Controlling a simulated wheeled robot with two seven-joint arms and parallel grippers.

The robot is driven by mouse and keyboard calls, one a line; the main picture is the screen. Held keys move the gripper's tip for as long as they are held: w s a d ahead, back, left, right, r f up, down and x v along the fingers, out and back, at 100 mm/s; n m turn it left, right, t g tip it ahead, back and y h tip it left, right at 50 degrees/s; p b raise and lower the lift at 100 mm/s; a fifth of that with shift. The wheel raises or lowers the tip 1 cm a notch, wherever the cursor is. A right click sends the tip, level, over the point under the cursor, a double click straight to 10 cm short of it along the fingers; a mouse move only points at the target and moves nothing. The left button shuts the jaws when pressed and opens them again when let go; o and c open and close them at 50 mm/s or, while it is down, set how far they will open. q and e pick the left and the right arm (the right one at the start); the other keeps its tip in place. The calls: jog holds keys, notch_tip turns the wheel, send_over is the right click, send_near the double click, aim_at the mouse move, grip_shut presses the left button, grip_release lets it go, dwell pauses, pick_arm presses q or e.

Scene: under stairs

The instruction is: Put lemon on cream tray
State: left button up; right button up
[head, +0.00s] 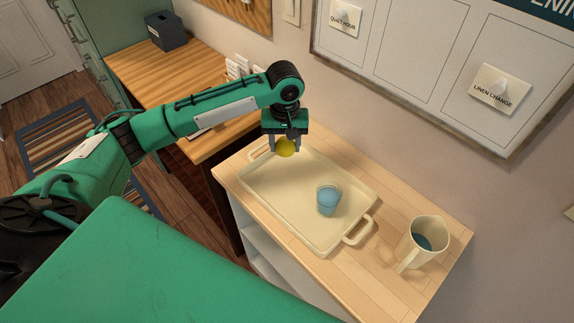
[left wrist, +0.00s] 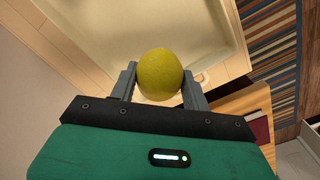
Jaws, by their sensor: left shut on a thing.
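The yellow lemon (head: 286,147) is held between the fingers of my left gripper (head: 286,143). In the left wrist view the lemon (left wrist: 160,74) sits between the two grey fingertips of the gripper (left wrist: 160,85). The cream tray (head: 282,205) lies on the light wooden top. The lemon shows over the far left part of the tray, near its far handle; I cannot tell the exact height above it. The tray also shows in the left wrist view (left wrist: 195,25). My right gripper is not in view.
A cream pitcher (head: 423,242) stands on the wooden top (head: 375,280) to the right. A wooden desk (head: 165,75) with a dark box (head: 166,30) is at left. The tray's middle is clear.

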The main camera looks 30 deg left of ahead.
pick_arm(q)
notch_tip(320, 180, down, 5)
jog(key=shift+f+p, duration=0.1)
jog(key=shift+p, duration=0.3)
jog(key=shift+f, duration=0.65)
notch_tip(320, 180, down, 4)
jog(key=shift+r+p, duration=0.15)
jog(key=shift+p, duration=0.3)
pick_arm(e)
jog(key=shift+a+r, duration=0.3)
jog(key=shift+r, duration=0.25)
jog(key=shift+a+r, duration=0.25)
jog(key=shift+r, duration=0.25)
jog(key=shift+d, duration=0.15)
pick_arm(q)
jog(key=o, duration=1.4)
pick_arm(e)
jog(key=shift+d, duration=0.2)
